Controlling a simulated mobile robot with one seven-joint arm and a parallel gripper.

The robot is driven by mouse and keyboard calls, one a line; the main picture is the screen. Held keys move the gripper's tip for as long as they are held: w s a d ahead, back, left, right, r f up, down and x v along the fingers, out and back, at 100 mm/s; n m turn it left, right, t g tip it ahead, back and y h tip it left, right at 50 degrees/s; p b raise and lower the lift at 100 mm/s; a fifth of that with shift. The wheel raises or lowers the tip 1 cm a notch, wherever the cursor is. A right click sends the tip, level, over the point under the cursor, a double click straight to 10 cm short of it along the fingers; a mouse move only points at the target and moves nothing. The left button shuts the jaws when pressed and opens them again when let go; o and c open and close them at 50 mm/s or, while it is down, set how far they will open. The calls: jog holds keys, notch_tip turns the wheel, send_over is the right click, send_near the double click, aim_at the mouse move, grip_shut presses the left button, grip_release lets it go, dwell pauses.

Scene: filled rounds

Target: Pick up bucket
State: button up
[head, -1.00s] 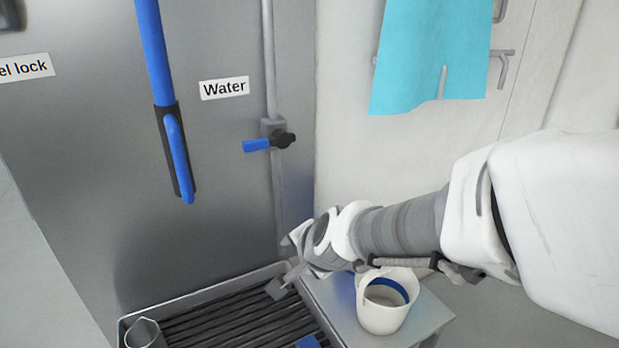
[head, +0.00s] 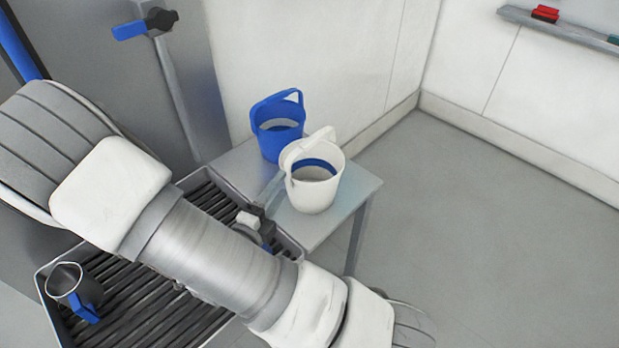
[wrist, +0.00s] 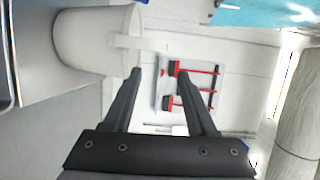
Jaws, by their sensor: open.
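A white bucket (head: 314,190) with a blue band inside and a raised white handle stands upright on a small metal table (head: 352,193). A blue bucket (head: 277,136) with a raised blue handle stands just behind it.
A slatted metal drain tray (head: 45,290) lies left of the table, with a metal jug (head: 75,284) with a blue handle in it. The floor (head: 480,240) at right is clear.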

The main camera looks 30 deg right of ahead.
aim_at(311, 143)
jog(key=x, duration=1.1)
jog(key=r+x, duration=0.1)
jog(key=x, duration=0.5)
jog(key=shift+d, duration=0.3)
grip_shut()
dwell(0.8)
